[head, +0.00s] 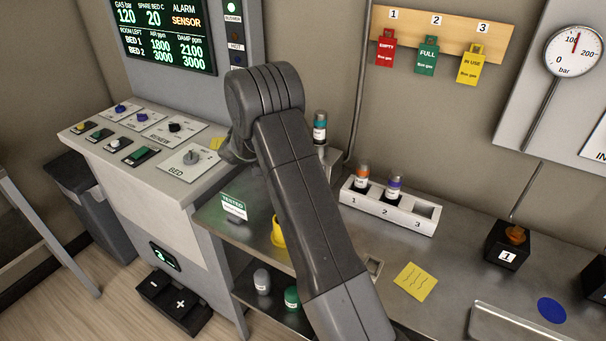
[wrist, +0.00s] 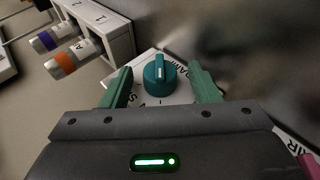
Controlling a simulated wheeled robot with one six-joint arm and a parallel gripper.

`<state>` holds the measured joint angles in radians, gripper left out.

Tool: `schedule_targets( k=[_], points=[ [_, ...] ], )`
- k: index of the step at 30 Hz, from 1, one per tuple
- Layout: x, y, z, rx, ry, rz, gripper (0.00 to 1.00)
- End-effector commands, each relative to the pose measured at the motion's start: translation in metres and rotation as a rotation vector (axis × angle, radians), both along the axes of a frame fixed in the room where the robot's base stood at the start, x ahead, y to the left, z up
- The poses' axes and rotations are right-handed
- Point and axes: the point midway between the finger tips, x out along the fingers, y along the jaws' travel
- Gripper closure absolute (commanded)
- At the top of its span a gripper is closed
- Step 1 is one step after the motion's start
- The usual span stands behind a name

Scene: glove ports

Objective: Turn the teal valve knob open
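The teal valve knob (wrist: 160,76) shows in the wrist view, on a white plate (wrist: 140,72) with partly hidden black lettering. Its white pointer line runs roughly up and down in that picture. My gripper (wrist: 161,84) is open. One green finger is to the left of the knob and the other to the right, with a gap on each side. I cannot tell whether the fingertips are level with the knob or above it. In the head view my arm covers the knob and the gripper.
A white rack (head: 387,208) with orange- and purple-banded vials stands beside my arm; it also shows in the wrist view (wrist: 98,28). A teal-banded vial (head: 320,128) is behind my arm. A control console (head: 150,140) is at left. A yellow note (head: 415,281) lies on the bench.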

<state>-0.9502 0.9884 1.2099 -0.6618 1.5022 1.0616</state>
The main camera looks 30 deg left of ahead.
Motion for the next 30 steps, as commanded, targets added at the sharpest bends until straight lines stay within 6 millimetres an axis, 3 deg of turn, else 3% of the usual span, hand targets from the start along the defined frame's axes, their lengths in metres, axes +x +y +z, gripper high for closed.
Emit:
schedule_targets(
  k=[8,13,24,30],
  points=[
    [0.000,0.000,0.000,0.000,-0.001,-0.001,0.45],
    [-0.004,0.012,0.010,0.002,-0.002,0.000,0.45],
    [-0.026,0.069,0.065,0.003,-0.002,0.001,0.45],
    [-0.034,0.089,0.086,0.001,0.000,0.001,0.45]
  ],
)
